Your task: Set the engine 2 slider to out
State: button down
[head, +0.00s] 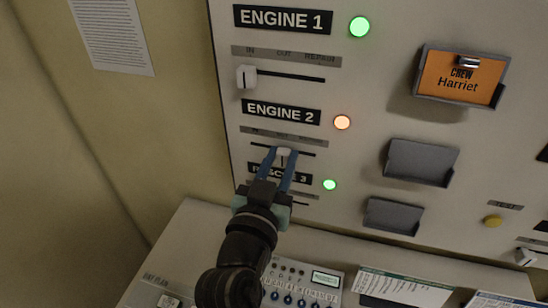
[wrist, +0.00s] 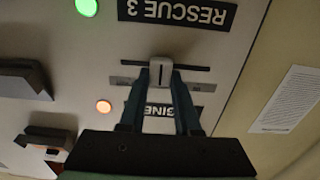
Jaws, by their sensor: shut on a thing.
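The engine 2 slider has a white knob (head: 283,152) on a dark horizontal slot under the ENGINE 2 plate (head: 282,113). The knob stands near the middle of the slot, roughly below the middle label of the grey strip (head: 290,137); the small labels are hard to read. My gripper (head: 279,157) is shut on this knob, with one blue finger on each side. In the wrist view, which is upside down, the knob (wrist: 160,70) sits between the fingertips. The fingers hide part of the ENGINE 2 plate there.
The ENGINE 1 slider knob (head: 246,77) stands at its left end, under IN. The engine 2 lamp (head: 342,122) glows orange; the ENGINE 1 lamp (head: 360,27) and RESCUE 3 lamp (head: 329,184) are green. Card holders (head: 420,162) project at right. A desk panel (head: 300,285) lies below.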

jog(key=shift+a, duration=0.25)
jog(key=c, duration=0.7)
grip_release()
jog(key=shift+w+a, duration=0.15)
jog(key=shift+a, duration=0.15)
jog(key=shift+o, duration=0.5)
jog(key=shift+d, duration=0.3)
jog(key=shift+s+a+f, duration=0.1)
jog(key=shift+s+a, duration=0.1)
jog(key=shift+a, duration=0.05)
jog(key=b+v, duration=0.5)
jog(key=v, duration=0.7)
jog(key=shift+s+b, duration=0.35)
jog(key=shift+s, duration=0.05)
jog(key=shift+w+d, duration=0.1)
